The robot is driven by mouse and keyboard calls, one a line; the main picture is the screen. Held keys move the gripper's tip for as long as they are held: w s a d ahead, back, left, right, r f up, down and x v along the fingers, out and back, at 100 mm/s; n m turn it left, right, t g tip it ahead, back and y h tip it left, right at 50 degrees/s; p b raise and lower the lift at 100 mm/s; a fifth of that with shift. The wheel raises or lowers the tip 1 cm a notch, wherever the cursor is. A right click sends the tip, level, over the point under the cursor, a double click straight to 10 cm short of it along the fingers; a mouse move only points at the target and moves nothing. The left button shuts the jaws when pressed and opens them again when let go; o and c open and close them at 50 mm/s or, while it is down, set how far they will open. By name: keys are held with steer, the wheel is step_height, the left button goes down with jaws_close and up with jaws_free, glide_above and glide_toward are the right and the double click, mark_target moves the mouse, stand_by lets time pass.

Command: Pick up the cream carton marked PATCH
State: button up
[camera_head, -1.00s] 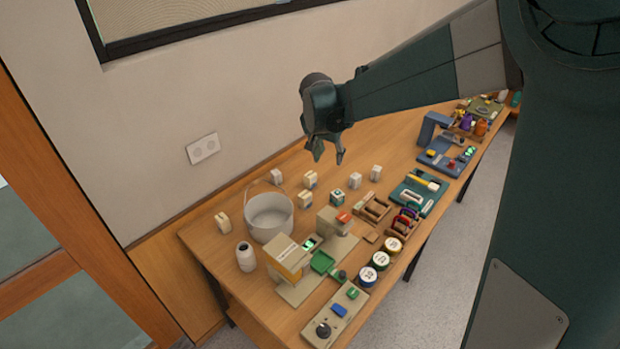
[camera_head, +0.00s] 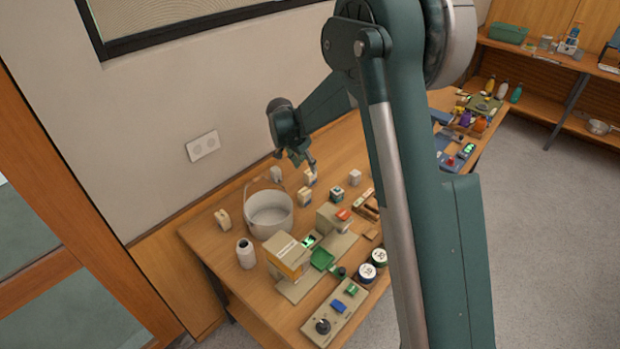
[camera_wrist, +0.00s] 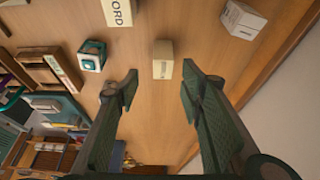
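In the wrist view, a small cream carton (camera_wrist: 163,62) stands on the wooden table, ahead of and between my gripper's fingertips (camera_wrist: 160,78). The fingers are wide apart and hold nothing. No word is readable on this carton, and I cannot read PATCH on any carton. Another cream carton (camera_wrist: 119,11), marked with letters like ORD, is cut off at the top edge. In the head view, my gripper (camera_head: 296,159) hangs over the back of the table, just above a cream carton (camera_head: 310,178).
A pale carton (camera_wrist: 242,19) and a teal-and-white carton (camera_wrist: 92,55) flank the middle carton. In the head view, a grey-white bucket (camera_head: 269,215) and another carton (camera_head: 305,197) are close by. The wall is just behind. My arm hides the table's right part.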

mark_target(309, 172)
steer(key=shift+w+a+f, duration=0.1)
steer(key=shift+a+f, duration=0.05)
steer(key=shift+f, duration=0.05)
steer(key=shift+f, duration=0.1)
steer(key=shift+x, duration=1.2)
steer(key=shift+x, duration=2.6)
steer(key=shift+c, duration=0.3)
steer(key=c, duration=0.9)
